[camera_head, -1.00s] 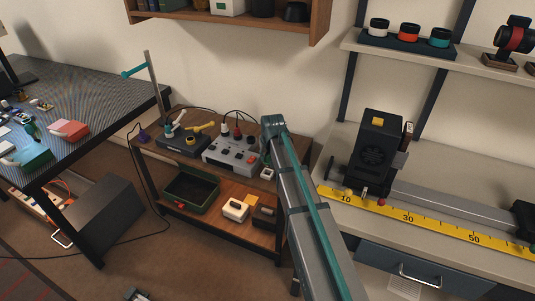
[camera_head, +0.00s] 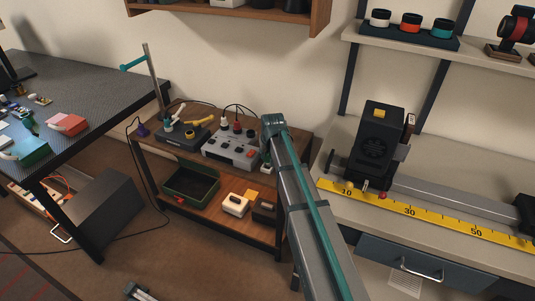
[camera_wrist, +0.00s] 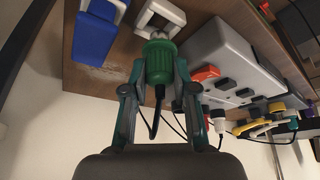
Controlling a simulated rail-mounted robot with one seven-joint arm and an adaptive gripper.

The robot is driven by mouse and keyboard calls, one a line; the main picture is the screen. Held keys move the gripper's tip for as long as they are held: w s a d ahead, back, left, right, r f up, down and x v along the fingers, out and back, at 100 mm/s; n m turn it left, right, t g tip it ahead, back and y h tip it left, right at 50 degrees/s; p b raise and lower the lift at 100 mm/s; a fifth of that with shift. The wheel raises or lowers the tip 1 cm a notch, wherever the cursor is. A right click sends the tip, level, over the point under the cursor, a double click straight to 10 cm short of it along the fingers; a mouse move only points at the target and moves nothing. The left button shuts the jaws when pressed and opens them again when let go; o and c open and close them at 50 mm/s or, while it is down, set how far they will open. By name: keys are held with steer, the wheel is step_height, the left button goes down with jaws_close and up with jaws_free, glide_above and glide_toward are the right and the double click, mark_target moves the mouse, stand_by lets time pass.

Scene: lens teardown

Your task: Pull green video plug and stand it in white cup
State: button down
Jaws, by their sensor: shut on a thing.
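In the wrist view the green plug (camera_wrist: 158,62) sits between the two fingers of my gripper (camera_wrist: 158,84), which is shut on its ribbed body. A dark cable hangs in a loop from the plug. Its pale metal end points at a white, frame-like piece (camera_wrist: 160,14); I cannot tell whether they touch or whether the plug is seated in it. In the head view my arm hides most of my gripper and the plug. I cannot make out the white cup for certain in either view.
A grey box (camera_wrist: 235,58) with several plugs and cables stands close beside my gripper; it also shows on the cart (camera_head: 230,148). A blue object (camera_wrist: 97,32) lies on the other side. The lower shelf holds a green tray (camera_head: 190,187) and a white box (camera_head: 235,204).

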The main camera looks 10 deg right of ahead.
mark_target(267, 159)
steer(key=shift+f+b, duration=0.55)
steer(key=shift+f, duration=1.05)
stand_by(1.0)
steer(key=c, duration=0.8)
jaws_free()
steer(key=shift+r, duration=0.1)
